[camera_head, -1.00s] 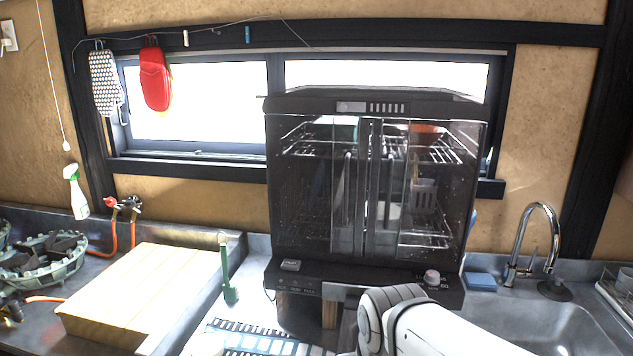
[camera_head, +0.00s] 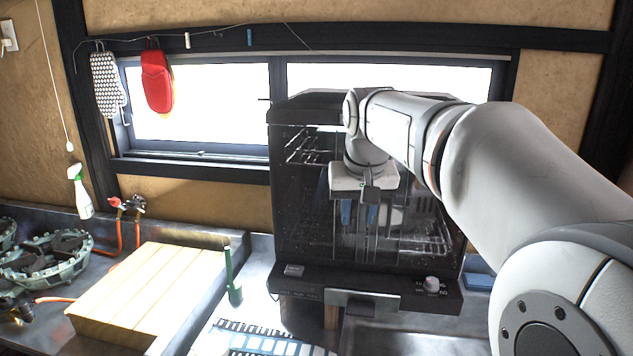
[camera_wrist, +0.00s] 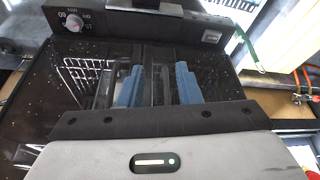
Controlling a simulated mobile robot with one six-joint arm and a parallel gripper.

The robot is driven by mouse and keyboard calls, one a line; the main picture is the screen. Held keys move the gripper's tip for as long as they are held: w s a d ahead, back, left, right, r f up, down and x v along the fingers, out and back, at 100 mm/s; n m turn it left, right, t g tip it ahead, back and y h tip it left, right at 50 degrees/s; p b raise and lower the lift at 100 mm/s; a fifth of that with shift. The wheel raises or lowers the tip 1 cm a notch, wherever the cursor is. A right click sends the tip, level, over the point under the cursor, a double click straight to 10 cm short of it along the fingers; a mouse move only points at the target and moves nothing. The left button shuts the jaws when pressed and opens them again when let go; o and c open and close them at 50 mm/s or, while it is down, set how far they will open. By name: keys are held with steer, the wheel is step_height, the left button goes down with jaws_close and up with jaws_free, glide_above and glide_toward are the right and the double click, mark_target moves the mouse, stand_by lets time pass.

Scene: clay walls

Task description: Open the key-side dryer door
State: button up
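The dish dryer (camera_head: 300,245) is a dark cabinet with two see-through doors that meet in the middle; both look shut. Its left door (camera_head: 300,195) is above the push key (camera_head: 293,270), and the right door (camera_head: 435,235) is above the dial (camera_head: 431,284). My gripper (camera_head: 359,214) is in front of the dryer's middle, fingers pointing down. In the wrist view, the picture is turned about, with the dial (camera_wrist: 73,22) left and the key (camera_wrist: 211,36) right. There my two blue fingertips (camera_wrist: 158,84) are apart, with dark upright door bars (camera_wrist: 149,75) seen between them; contact is unclear.
My arm covers the dryer's upper right. A wooden board (camera_head: 150,290) and a green brush (camera_head: 230,280) are on the counter to the left. A blue sponge (camera_head: 478,281) is at the right. A window (camera_head: 195,100) is behind.

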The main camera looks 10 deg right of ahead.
steer(key=w+r+p, duration=0.1)
steer(key=w+r, duration=0.5)
steer(key=shift+t, duration=0.3)
steer(key=x, duration=0.7)
steer(key=shift+s, duration=0.1)
steer(key=shift+c, duration=0.4)
jaws_close()
